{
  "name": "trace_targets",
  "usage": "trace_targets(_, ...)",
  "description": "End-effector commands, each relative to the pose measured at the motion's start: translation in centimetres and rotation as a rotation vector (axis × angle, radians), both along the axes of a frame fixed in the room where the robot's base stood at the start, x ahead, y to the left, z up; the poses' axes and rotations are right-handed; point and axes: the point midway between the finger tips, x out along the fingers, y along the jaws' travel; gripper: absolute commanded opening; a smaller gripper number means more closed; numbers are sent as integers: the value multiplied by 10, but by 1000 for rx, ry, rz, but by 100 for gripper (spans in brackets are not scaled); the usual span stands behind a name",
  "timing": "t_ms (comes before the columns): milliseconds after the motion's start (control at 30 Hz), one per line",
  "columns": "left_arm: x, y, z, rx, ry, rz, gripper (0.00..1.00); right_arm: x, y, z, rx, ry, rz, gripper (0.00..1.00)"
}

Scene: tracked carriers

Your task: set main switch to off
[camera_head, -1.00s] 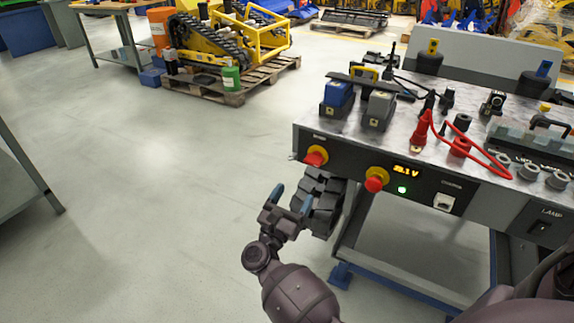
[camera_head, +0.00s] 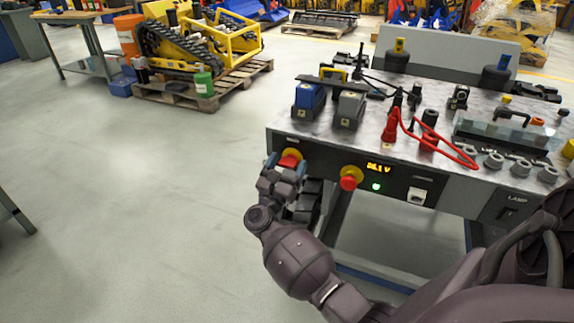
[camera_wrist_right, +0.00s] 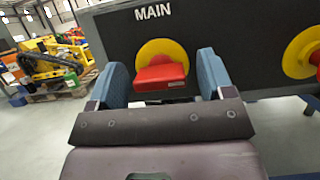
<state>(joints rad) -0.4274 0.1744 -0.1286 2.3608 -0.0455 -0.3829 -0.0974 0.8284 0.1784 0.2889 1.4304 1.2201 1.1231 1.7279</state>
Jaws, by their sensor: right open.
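The main switch (camera_head: 289,160) is a red handle on a yellow round plate at the left end of the bench's front panel. In the right wrist view the red handle (camera_wrist_right: 160,76) lies horizontal under the word MAIN. My right gripper (camera_head: 285,163) is at the switch. In the right wrist view its two blue fingertips (camera_wrist_right: 162,75) stand open, one on each side of the handle, with a visible gap on both sides. The lower edge of the handle is close to the gripper's palm bar. My left gripper is not in view.
A second red knob on a yellow plate (camera_head: 349,178) sits to the right on the panel, beside a lit display (camera_head: 378,167) and a green light (camera_head: 376,186). Blue and grey battery packs (camera_head: 308,98) and red cables stand on the bench top. Open floor lies to the left.

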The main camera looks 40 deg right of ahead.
Motion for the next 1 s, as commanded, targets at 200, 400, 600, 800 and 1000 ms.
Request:
trace_targets(200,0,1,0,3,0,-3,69,0,0,0,0,0,0,67)
trace_targets(400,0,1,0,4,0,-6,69,0,0,0,0,0,0,36)
trace_targets(600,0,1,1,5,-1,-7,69,0,0,0,-1,3,0,25)
trace_targets(800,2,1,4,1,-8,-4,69,0,0,1,-16,41,-1,25)
trace_targets(1000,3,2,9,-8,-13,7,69,0,0,3,-61,146,-2,25)
